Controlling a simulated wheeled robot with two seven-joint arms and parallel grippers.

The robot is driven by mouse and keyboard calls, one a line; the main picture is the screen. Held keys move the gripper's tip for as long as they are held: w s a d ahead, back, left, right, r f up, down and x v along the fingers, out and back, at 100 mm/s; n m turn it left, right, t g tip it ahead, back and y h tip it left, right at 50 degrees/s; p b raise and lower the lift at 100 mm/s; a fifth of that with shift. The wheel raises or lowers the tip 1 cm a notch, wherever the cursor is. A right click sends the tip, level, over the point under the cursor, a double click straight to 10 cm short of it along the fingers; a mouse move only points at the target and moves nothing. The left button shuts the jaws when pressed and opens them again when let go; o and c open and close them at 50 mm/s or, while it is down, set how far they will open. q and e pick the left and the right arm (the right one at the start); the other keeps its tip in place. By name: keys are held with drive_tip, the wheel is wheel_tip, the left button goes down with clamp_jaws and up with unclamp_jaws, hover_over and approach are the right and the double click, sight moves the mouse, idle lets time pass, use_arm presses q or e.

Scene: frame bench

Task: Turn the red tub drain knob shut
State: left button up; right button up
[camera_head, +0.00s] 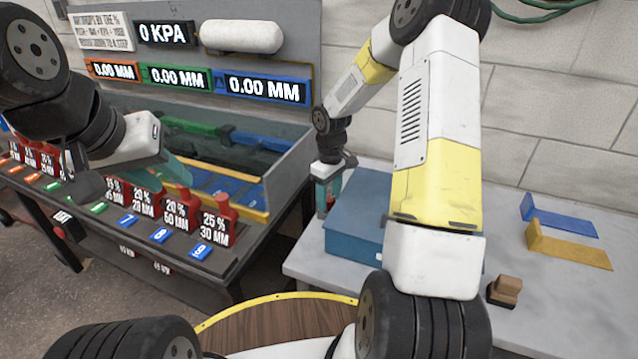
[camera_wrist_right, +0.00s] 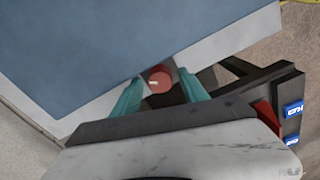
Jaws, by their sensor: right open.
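The round red knob (camera_wrist_right: 160,79), with a small pale mark on its face, shows in the right wrist view. It lies between the two teal fingertips of my right gripper (camera_head: 328,198), which is open. I cannot tell whether the fingers touch the knob. In the head view this gripper points down at the left side of the blue tub (camera_head: 352,232), which also shows in the right wrist view (camera_wrist_right: 90,50). My left gripper (camera_head: 180,170), with teal fingers, is over the dark bench at the left; its opening is unclear.
Several red weights (camera_head: 214,222) with labels stand along the dark bench's front (camera_head: 185,262). Behind is a grey panel with displays (camera_head: 262,88) and a white cylinder (camera_head: 242,37). On the pale table lie blue (camera_head: 560,218) and yellow (camera_head: 570,247) brackets and a brown block (camera_head: 505,290).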

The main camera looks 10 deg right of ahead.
drive_tip(key=shift+f, duration=0.2)
clamp_jaws()
idle(0.3)
drive_tip(key=shift+n, duration=3)
unclamp_jaws()
